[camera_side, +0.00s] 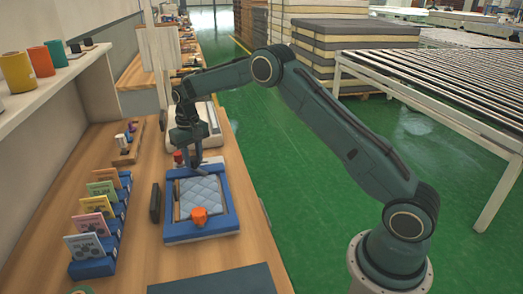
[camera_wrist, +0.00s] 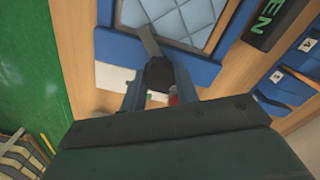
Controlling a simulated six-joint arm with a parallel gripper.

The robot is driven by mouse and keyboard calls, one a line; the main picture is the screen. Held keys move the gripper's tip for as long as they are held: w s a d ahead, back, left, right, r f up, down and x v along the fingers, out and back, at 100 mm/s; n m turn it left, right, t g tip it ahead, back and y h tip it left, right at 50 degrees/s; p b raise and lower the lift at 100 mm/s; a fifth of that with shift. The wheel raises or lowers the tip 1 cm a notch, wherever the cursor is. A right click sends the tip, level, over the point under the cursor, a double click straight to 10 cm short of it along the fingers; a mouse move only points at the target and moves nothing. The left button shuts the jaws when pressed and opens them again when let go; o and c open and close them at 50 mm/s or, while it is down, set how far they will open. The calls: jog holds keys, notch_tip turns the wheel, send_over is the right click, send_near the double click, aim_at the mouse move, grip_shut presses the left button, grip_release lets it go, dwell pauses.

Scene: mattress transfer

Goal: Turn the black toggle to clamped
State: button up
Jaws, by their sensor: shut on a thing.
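A blue frame (camera_side: 228,222) lies on the bench and holds a pale blue quilted pad (camera_side: 200,190). Both show in the wrist view, the frame (camera_wrist: 196,62) and the pad (camera_wrist: 180,18). My gripper (camera_side: 195,168) is low at the frame's far edge. In the wrist view my gripper (camera_wrist: 158,78) has its fingers on either side of the black toggle (camera_wrist: 157,74), shut on it. A grey strip (camera_wrist: 150,40) runs from there over the frame's edge. The toggle is hard to make out in the side view.
An orange knob (camera_side: 200,215) sits at the frame's near edge, and a red knob (camera_side: 178,157) is close by my gripper. A black block (camera_side: 155,203) stands left of the frame; its lettering ends in "EN" (camera_wrist: 268,22). Blue card holders (camera_side: 94,265) line the left.

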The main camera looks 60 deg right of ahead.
aim_at(193, 158)
jog(key=m, duration=0.4)
jog(key=shift+r+m, duration=0.1)
jog(key=shift+m, duration=0.2)
jog(key=m, duration=0.3)
jog(key=shift+m, duration=0.3)
jog(key=o, duration=1)
jog(key=shift+r, duration=6.9)
